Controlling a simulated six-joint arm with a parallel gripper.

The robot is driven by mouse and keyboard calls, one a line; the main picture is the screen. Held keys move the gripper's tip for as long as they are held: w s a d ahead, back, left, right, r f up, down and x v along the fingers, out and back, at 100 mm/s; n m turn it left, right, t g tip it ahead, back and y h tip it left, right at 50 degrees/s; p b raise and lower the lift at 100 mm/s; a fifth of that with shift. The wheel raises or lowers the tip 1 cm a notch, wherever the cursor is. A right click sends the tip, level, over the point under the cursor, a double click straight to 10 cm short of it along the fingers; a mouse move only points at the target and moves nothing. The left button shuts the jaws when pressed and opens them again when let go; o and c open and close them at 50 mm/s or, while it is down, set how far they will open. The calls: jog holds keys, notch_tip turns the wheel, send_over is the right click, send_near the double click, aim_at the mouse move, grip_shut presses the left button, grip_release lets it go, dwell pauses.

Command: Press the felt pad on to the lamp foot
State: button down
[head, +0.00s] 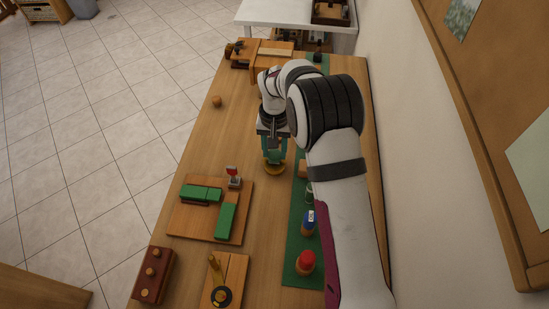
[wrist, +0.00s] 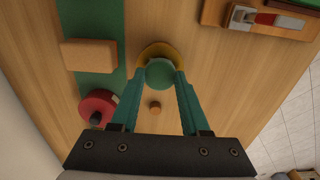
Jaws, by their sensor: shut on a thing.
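The felt pad (wrist: 160,73) is a small green disc between my fingertips in the wrist view. The lamp foot (wrist: 148,51) is a brass-yellow disc on the table; the pad overlaps its near part in this view. In the head view the lamp foot (head: 274,171) shows just below my fingers. My gripper (head: 273,159), with teal fingers, points down over it; it also shows in the wrist view (wrist: 161,78), shut on the pad. I cannot tell whether pad and foot touch. The pad is not distinct in the head view.
A wooden board (head: 185,222) with green blocks and a red-handled clamp (head: 233,176) lies front left. A green strip (head: 293,250) at right carries a wooden block (wrist: 88,55) and several other items. A small wooden knob (wrist: 155,108) stands near the lamp foot. Bare table lies left of my gripper.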

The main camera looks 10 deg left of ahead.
aim_at(274, 154)
jog(key=shift+f, duration=0.45)
dwell(0.5)
jog(key=shift+c, duration=1.5)
grip_release()
notch_tip(274, 154, up, 15)
jog(key=s+d+r+m, duration=0.1)
jog(key=s+d+r, duration=0.4)
jog(key=s, duration=0.1)
jog(key=s+d+f+m+y, duration=0.1)
jog(key=s+d, duration=0.3)
jog(key=s, duration=0.9)
jog(key=s+d+f+m, duration=0.1)
jog(key=s+d+m, duration=0.2)
jog(key=s, duration=1)
jog(key=shift+s+d+f+m+y, duration=0.3)
jog(key=shift+s+d+y, duration=0.1)
jog(key=shift+d, duration=0.15)
